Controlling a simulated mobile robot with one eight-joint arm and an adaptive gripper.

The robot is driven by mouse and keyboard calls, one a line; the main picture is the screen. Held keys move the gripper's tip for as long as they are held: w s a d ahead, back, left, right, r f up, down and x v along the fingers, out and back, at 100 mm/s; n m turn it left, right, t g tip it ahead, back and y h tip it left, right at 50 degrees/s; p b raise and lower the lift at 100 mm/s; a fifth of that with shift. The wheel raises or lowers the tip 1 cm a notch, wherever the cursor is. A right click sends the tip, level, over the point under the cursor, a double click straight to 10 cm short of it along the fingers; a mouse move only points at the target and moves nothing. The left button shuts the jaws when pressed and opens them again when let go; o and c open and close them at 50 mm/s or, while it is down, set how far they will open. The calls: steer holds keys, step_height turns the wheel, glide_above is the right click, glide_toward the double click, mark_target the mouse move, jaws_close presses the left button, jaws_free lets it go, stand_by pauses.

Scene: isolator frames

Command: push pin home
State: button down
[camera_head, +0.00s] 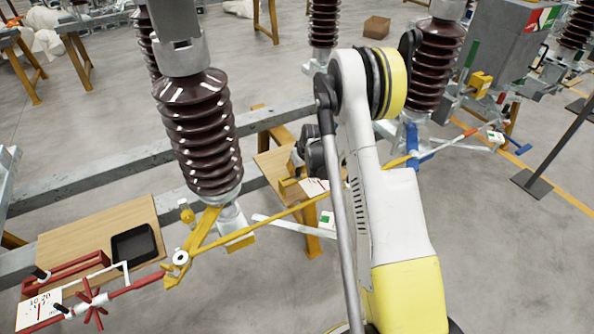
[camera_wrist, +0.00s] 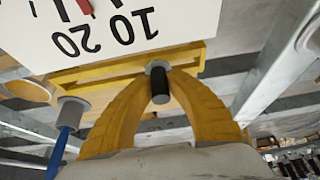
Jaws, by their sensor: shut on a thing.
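In the wrist view the two yellow fingers of my gripper (camera_wrist: 160,84) close in from both sides on a short black pin (camera_wrist: 160,92). The pin's far end shows a grey round collar, at the edge of a yellow bracket (camera_wrist: 105,72). How deep the pin sits there I cannot tell. A white card (camera_wrist: 85,28) marked 10 and 20 is right beyond the bracket. In the head view my arm hides most of the gripper and the pin; a piece of white card (camera_head: 314,187) shows beside the arm.
In the wrist view a blue rod (camera_wrist: 60,145) with a grey collar is at the lower left, and a steel beam (camera_wrist: 280,65) runs along the right. In the head view a ribbed brown insulator (camera_head: 198,130) and a long yellow rod (camera_head: 275,216) stand left of my arm.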

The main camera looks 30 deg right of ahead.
steer(key=shift+r+p, duration=1.4)
steer(key=shift+r, duration=1.9)
